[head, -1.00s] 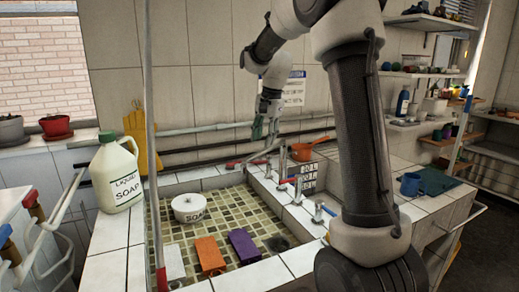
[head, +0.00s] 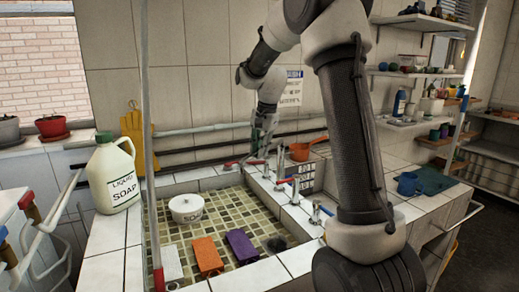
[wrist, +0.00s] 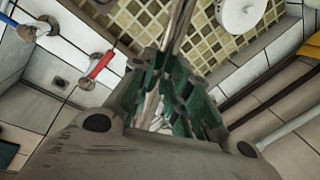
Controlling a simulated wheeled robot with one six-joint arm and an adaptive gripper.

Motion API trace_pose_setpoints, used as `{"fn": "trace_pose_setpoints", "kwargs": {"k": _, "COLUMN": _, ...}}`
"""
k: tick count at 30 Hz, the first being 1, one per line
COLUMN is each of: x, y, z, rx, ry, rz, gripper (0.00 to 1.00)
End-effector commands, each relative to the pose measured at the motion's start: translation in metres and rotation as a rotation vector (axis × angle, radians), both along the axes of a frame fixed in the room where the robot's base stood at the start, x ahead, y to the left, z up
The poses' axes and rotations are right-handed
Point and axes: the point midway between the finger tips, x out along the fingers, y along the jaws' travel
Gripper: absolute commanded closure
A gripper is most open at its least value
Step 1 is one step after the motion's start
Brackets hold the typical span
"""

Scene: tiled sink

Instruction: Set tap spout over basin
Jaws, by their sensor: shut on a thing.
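The sink basin (head: 166,218) has a mosaic-tiled floor and white tiled edges. My gripper (head: 258,138) is at its far right corner by the taps, fingers pointing down. In the wrist view my green-fingered gripper (wrist: 163,72) is shut around the thin metal tap spout (wrist: 179,28). The spout runs out from between the fingers across the mosaic floor of the basin in that view. In the head view the spout is small and mostly hidden by the gripper. A tap handle with a red lever (wrist: 101,65) is beside the gripper.
A white soap bowl (head: 187,208), an orange sponge (head: 207,255) and a purple sponge (head: 241,246) are in the basin. A liquid soap jug (head: 113,176) stands on the left ledge. An orange pan (head: 300,152) is behind the taps. A thin vertical pole (head: 148,120) rises at the left.

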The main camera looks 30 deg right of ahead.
Motion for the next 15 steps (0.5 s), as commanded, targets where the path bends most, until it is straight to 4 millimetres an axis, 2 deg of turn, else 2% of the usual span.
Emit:
{"fn": "trace_pose_setpoints", "kwargs": {"k": 8, "x": -0.005, "y": -0.004, "z": 0.0, "rx": 0.0, "ry": 0.0, "rz": 0.034, "gripper": 1.0}}
{"fn": "trace_pose_setpoints", "kwargs": {"k": 15, "x": -0.023, "y": -0.018, "z": 0.001, "rx": 0.0, "ry": 0.0, "rz": 0.164, "gripper": 1.0}}
